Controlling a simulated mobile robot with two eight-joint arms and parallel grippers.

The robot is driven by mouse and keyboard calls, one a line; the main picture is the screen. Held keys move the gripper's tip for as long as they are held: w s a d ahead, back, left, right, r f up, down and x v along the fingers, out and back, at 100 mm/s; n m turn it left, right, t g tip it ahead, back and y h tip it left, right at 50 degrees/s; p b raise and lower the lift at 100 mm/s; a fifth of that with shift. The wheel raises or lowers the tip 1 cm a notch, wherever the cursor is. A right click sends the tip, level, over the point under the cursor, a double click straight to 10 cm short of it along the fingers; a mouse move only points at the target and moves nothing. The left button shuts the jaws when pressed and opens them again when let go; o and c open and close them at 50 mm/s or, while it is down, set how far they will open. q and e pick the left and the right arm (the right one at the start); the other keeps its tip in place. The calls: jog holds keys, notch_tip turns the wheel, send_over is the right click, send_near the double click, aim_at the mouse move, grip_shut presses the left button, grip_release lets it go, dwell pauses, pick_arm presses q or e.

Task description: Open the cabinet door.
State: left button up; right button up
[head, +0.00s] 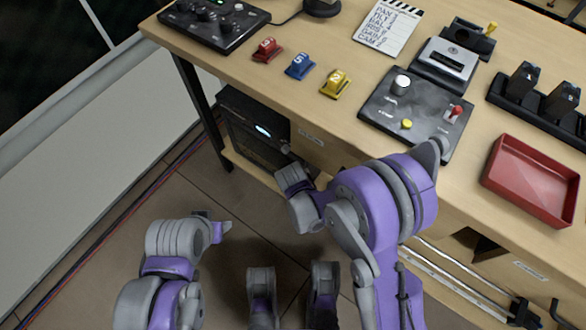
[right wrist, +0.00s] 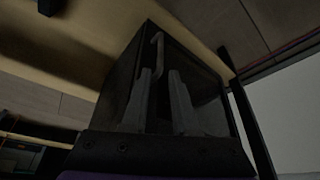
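A black cabinet (head: 262,122) with a small lit spot stands under the desk, left of centre in the head view. In the right wrist view the dark cabinet (right wrist: 205,85) fills the middle, with a grey bar handle (right wrist: 158,48) on its face. My right gripper (right wrist: 160,78) is open. Its two fingers point at the handle, whose lower part shows between them; I cannot tell whether they touch it. In the head view the right hand is in front of the cabinet, its fingertips hidden. My left gripper (head: 222,229) is low, away from the cabinet; its finger opening does not show clearly.
The desk (head: 240,65) overhangs the cabinet. On it are a red tray (head: 533,180), a control box (head: 375,112), coloured blocks and a clapper card (head: 388,27). A desk leg (head: 201,112) stands left of the cabinet. Bare floor (head: 185,195) lies in front.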

jog(key=b+x, duration=0.2)
jog(key=x, duration=0.8)
jog(key=shift+w+f+b, duration=0.1)
jog(key=shift+f+b, duration=0.15)
jog(key=shift+b, duration=0.1)
jog(key=shift+c, duration=0.3)
grip_shut()
jog(key=shift+a, duration=0.1)
dwell(0.6)
